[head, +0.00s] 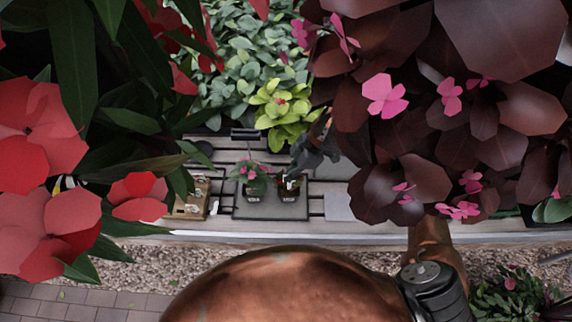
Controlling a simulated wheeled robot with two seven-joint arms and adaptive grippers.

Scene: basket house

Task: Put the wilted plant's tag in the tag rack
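Two small dark pots stand on a dark tray (240,213) on the slatted bench. The left pot (254,193) holds a green plant with pink flowers. The right pot (290,194) has little foliage showing, with a pale, tag-like piece (291,181) at its top. I cannot tell for sure which plant is wilted. A light wooden holder (193,206), perhaps the tag rack, sits left of the tray, partly hidden by leaves. My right gripper (301,163) is dark and hangs just above the right pot; its fingertips are too small to read. My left gripper is not in view.
Large red flowers (60,225) on the left and dark purple foliage (400,190) on the right hang close and cover much of the bench. A grey flat slab (338,207) lies right of the tray. Leafy plants (245,65) fill the back. Gravel (130,270) lies in front.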

